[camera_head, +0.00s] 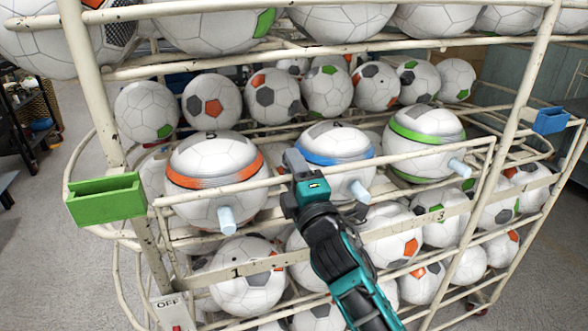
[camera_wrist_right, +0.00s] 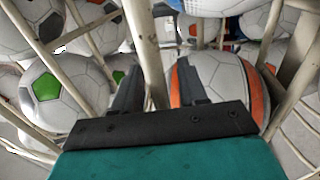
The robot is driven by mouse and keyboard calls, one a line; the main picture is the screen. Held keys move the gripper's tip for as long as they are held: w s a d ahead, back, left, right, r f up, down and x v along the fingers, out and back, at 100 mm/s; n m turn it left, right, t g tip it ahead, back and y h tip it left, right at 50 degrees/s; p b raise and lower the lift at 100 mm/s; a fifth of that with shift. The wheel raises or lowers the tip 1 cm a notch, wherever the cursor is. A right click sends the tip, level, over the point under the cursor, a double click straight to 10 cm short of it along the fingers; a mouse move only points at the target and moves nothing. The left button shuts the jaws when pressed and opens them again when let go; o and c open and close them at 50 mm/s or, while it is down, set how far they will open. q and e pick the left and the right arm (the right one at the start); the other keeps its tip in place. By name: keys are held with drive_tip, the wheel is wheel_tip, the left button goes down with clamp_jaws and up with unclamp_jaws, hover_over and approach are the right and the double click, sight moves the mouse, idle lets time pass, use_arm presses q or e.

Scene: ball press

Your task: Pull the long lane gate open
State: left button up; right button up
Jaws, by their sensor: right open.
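The long lane gate (camera_head: 400,157) is a cream metal frame across the front of the ball rack. Its upper rail runs from left to right, and its lower bar (camera_head: 340,245) carries the numbers 1 and 3. My right gripper (camera_head: 297,165) is at the middle of the upper rail, in front of the blue-banded ball. In the right wrist view its fingers are apart, with a cream rail (camera_wrist_right: 148,50) running between them; I cannot tell if either finger touches it. My left gripper is not in view.
Behind the gate sit large orange-banded (camera_head: 212,165), blue-banded (camera_head: 335,147) and green-banded (camera_head: 425,130) balls with pale pegs. A green tray (camera_head: 105,200) hangs at the left post, a blue one (camera_head: 550,120) at the right. An OFF switch box (camera_head: 170,310) is low left.

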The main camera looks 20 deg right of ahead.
clamp_jaws()
idle(0.6)
